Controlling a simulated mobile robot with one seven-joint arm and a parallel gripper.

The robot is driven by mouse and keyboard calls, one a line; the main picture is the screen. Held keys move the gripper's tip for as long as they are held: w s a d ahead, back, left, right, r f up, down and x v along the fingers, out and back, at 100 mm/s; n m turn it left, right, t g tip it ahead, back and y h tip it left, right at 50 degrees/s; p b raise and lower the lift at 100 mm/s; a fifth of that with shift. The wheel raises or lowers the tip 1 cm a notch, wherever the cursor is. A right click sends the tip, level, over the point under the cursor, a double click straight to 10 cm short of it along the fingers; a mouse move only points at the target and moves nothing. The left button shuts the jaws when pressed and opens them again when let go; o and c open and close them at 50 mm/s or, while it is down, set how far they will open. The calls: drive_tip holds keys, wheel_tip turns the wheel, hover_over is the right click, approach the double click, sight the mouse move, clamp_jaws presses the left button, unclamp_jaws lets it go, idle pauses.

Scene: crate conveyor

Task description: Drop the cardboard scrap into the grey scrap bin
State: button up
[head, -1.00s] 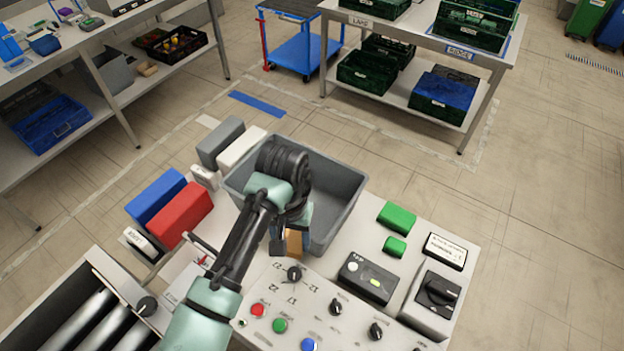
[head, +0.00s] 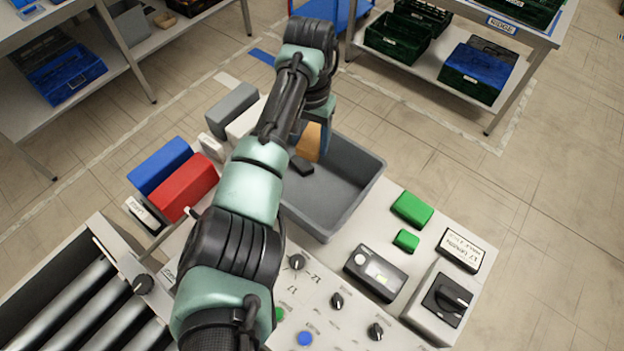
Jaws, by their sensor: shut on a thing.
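The cardboard scrap (head: 309,142) is a small tan-brown piece held in my gripper (head: 311,154). The gripper is shut on it, pointing down, with one dark fingertip showing in front of the scrap. The grey scrap bin (head: 338,196) is an open rectangular tub on the pale bench top. The scrap and gripper appear over the left back part of the bin opening. Their exact height over the bin floor is hard to tell. My arm hides the bin's left side and part of its back edge.
Blue (head: 160,166) and red (head: 186,187) blocks stand left of my arm, with grey (head: 232,108) and white blocks behind. Green blocks (head: 412,209) and a control box (head: 375,272) lie right of the bin. A roller conveyor (head: 65,310) is at lower left.

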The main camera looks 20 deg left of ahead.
wheel_tip(320, 180, down, 2)
drive_tip(key=shift+f+b, duration=0.25)
drive_tip(key=shift+b, duration=0.6)
drive_tip(key=o, duration=1.4)
drive_tip(key=shift+r, duration=0.1)
wheel_tip(320, 180, up, 13)
drive_tip(key=shift+f, duration=0.1)
